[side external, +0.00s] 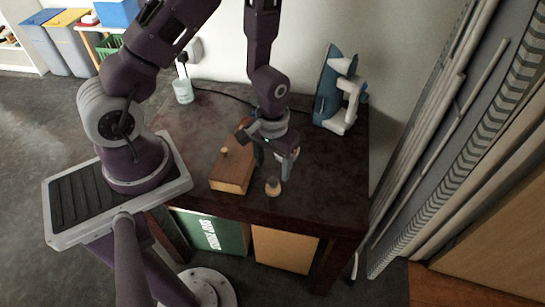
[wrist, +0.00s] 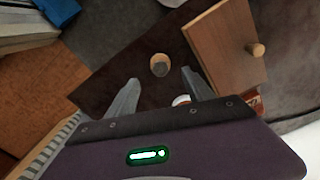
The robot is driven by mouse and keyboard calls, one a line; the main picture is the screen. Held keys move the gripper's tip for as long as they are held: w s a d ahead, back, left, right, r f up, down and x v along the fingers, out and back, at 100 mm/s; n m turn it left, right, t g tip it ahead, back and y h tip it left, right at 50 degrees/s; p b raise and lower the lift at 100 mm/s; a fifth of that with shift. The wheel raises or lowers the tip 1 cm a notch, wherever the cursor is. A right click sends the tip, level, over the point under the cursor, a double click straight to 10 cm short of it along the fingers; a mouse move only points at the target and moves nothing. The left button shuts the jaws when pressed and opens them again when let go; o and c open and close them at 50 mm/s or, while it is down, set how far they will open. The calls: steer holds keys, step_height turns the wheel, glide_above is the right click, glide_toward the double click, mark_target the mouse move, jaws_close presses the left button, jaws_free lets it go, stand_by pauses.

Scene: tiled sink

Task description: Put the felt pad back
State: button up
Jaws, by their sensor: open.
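A small round piece (side external: 273,187), dark with a pale tan part, stands on the dark table near its front edge. In the wrist view it shows as a tan wooden rim around a dark grey face (wrist: 160,65); I cannot tell for sure whether the grey part is the felt pad. My gripper (side external: 275,167) is open and empty above and slightly behind it. In the wrist view the piece lies just beyond the gap between my fingertips (wrist: 160,77). A wooden box (side external: 231,172) with a round knob (side external: 224,152) sits left of my gripper.
The dark table (side external: 320,190) has free room at the front right. A blue and white device (side external: 340,90) stands at the back right. A light cup (side external: 183,91) stands at the back left, near a black cable. Metal profiles (side external: 440,130) lean to the right.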

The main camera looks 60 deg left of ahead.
step_height(320, 180, up, 11)
steer(key=w+m+t, duration=0.1)
step_height(320, 180, up, 16)
steer(key=f+m+t, duration=0.1)
steer(key=m+t, duration=0.1)
steer(key=t, duration=0.1)
glide_above(277, 180)
steer(key=s+d, duration=0.1)
steer(key=s, duration=0.4)
steer(key=s+r+m+t, duration=0.1)
steer(key=s+r, duration=0.4)
steer(key=s, duration=0.3)
steer(key=shift+s+r+m+t, duration=0.3)
steer(key=shift+s+r+m, duration=0.05)
steer(key=shift+r+m, duration=0.05)
